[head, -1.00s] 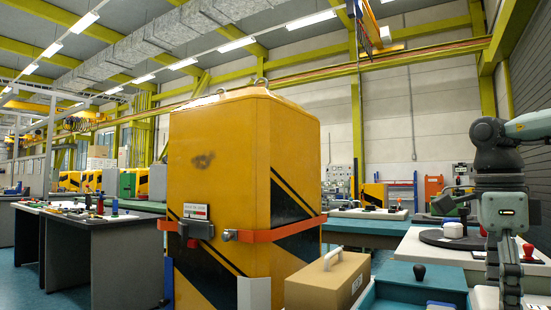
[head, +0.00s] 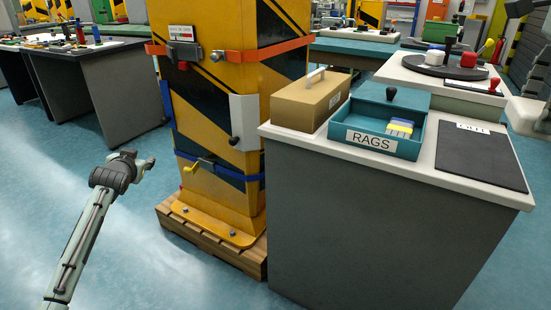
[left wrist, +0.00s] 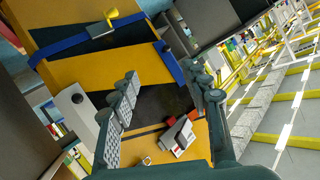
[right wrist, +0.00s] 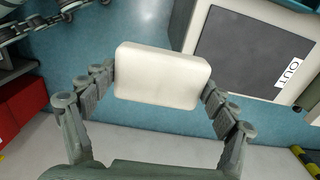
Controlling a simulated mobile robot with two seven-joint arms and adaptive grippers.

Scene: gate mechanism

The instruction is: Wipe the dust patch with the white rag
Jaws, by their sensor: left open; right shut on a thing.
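The white rag (right wrist: 163,75) shows in the right wrist view as a thick pale block between the fingers of my right gripper (right wrist: 159,84), which is shut on it. My left gripper (head: 145,163) is open and empty, left of the yellow machine housing (head: 217,100). In the left wrist view its spread fingers (left wrist: 162,88) stand before the housing's striped face. The dust patch is outside all the current views; the housing's upper part is cut off in the head view.
An open teal drawer box (head: 378,143) labelled RAGS holds small coloured pieces (head: 400,128). Beside it are a tan case (head: 300,105) and a dark mat (head: 482,155), labelled OUT in the right wrist view. A wooden pallet (head: 245,260) carries the housing. The floor at left is open.

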